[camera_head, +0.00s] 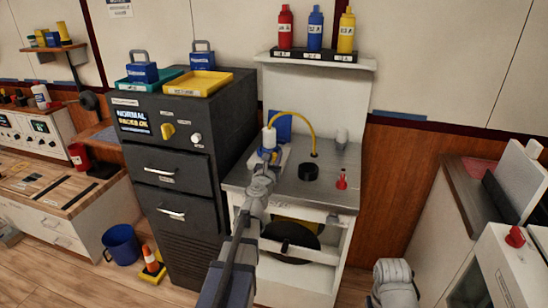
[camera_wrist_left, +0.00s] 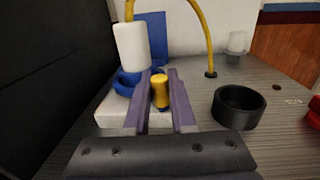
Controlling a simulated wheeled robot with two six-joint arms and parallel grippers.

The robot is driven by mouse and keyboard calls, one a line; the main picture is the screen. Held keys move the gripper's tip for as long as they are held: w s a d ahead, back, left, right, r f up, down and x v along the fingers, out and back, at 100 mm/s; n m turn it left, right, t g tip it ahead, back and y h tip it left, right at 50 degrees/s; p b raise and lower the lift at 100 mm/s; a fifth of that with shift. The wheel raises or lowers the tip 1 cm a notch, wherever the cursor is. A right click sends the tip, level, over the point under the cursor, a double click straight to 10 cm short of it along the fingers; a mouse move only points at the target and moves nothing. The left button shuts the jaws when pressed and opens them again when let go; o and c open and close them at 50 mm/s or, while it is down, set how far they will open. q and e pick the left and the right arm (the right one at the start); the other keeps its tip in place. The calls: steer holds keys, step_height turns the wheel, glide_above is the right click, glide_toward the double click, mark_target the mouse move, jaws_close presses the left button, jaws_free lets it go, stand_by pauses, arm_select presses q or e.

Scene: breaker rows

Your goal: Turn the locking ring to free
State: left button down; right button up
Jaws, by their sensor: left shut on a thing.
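The blue locking ring (camera_wrist_left: 126,82) sits around the base of an upright white plug (camera_wrist_left: 130,46) on a pale block (camera_wrist_left: 112,110). A yellow grip (camera_wrist_left: 160,95) stands up between the two fingers of my left gripper (camera_wrist_left: 159,76), which is shut on it. In the head view, the white plug (camera_head: 269,138) stands on the metal counter's left side, and my left gripper (camera_head: 266,168) reaches it from the front. It largely hides the ring there.
A yellow hose (camera_head: 303,118) arches to the countertop (camera_head: 325,195). A blue plate (camera_wrist_left: 155,35) stands behind the plug. A black round cup (camera_wrist_left: 239,107) and a red knob (camera_head: 342,181) are to the right. A dark cabinet (camera_head: 187,120) rises close on the left.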

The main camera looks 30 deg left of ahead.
arm_select(q)
steer(key=c, duration=0.7)
jaws_free()
steer(key=shift+c, duration=0.2)
steer(key=v, duration=0.7)
steer(key=shift+s+d, duration=0.15)
steer(key=shift+s, duration=0.25)
